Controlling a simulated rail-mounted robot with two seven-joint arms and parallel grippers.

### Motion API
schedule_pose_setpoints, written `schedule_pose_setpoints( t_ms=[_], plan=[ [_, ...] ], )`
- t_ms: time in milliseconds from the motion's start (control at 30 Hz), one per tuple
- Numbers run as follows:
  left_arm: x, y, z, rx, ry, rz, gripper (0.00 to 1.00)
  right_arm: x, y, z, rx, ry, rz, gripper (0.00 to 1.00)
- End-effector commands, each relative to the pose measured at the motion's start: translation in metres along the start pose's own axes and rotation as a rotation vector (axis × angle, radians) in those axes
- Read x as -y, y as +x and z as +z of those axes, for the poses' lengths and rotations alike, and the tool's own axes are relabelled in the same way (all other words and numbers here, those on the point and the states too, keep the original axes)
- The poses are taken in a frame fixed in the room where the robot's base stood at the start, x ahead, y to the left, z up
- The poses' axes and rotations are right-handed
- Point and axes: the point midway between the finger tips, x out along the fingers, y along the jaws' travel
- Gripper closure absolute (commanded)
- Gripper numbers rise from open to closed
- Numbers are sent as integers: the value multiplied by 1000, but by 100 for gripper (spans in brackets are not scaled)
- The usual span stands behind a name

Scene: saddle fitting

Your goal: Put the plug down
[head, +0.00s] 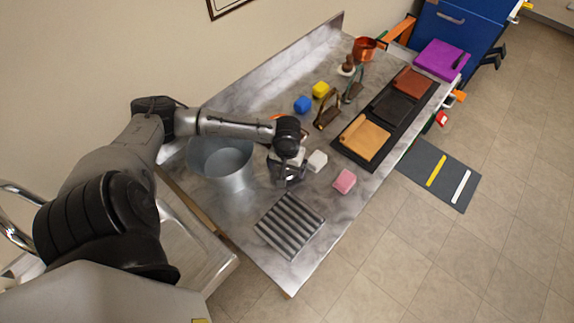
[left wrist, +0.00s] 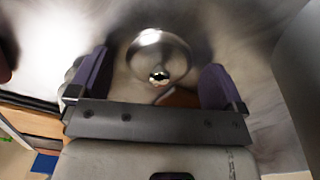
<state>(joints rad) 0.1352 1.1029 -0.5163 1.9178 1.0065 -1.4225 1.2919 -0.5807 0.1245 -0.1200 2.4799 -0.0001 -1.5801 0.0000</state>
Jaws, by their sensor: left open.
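The plug (left wrist: 158,58) is a shiny round metal disc with a small knob, seen in the left wrist view between the two fingers. It appears to rest on the steel worktop (head: 262,100). My left gripper (head: 288,178) is open over the worktop, just right of the grey bucket. Its purple-grey fingers (left wrist: 152,82) stand apart on either side of the plug, with gaps showing. In the head view the gripper and wrist hide the plug. My right gripper is in neither view.
The grey bucket (head: 222,168) stands close left of the gripper. White block (head: 317,161), pink block (head: 344,181) and ribbed rack (head: 290,226) lie nearby.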

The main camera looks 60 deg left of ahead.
Motion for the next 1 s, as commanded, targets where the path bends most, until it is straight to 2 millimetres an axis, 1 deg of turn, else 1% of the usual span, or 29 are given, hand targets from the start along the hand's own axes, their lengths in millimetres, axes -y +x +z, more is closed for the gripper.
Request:
schedule_pose_setpoints(
  t_ms=[267, 367, 467, 600, 800, 1000],
  plan=[
    [0, -3, 0, -2, 0, 1, 5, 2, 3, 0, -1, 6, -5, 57],
    [0, -16, 0, -1, 0, 2, 5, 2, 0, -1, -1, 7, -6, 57],
    [0, -33, -1, -3, 2, 1, 5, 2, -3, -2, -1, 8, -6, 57],
    [0, -60, -1, -3, 1, 2, 5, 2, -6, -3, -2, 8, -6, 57],
    [0, -94, -1, -2, 0, 0, 5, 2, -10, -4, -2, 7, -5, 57],
    [0, -115, -1, -1, -2, 1, 5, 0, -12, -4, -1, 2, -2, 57]
  ],
)
